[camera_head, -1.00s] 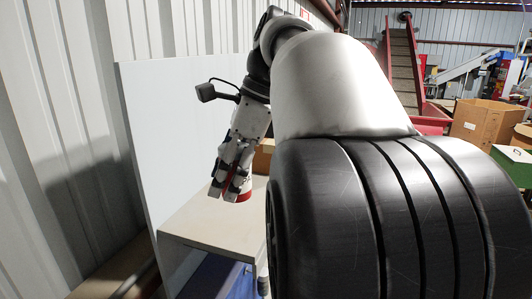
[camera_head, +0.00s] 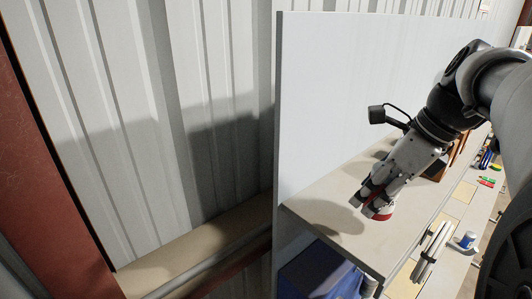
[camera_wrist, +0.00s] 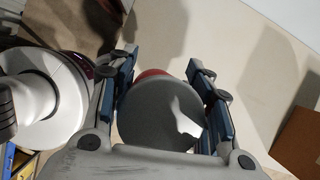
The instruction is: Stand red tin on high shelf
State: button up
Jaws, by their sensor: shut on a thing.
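The red tin (camera_head: 382,212) is between the fingers of my gripper (camera_head: 370,197), low over the beige high shelf (camera_head: 330,196) near its front edge. In the head view the fingers hide much of the tin, and I cannot tell whether its base touches the board. In the wrist view my gripper (camera_wrist: 165,92) is shut on the tin, a finger on each side. Its round grey end (camera_wrist: 160,118) faces the camera, with a strip of red side beyond. The shelf board (camera_wrist: 235,35) lies behind it.
A pale back panel (camera_head: 350,90) rises behind the shelf. A brown box-like thing (camera_head: 438,165) stands farther along it. A lower level holds a white-and-blue container (camera_head: 467,240) and pale bars (camera_head: 432,250). A blue bin (camera_head: 318,272) is underneath. The shelf's near left end is clear.

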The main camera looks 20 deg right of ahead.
jog(key=shift+s+a+f, duration=0.15)
jog(key=shift+s+f, duration=0.1)
jog(key=shift+f, duration=0.45)
jog(key=f, duration=0.3)
jog(key=shift+w+d+f, duration=0.2)
jog(key=shift+w, duration=0.1)
jog(key=shift+f, duration=0.2)
jog(key=shift+s+a, duration=0.1)
jog(key=shift+s, duration=0.05)
jog(key=shift+f, duration=0.15)
jog(key=o, duration=1.2)
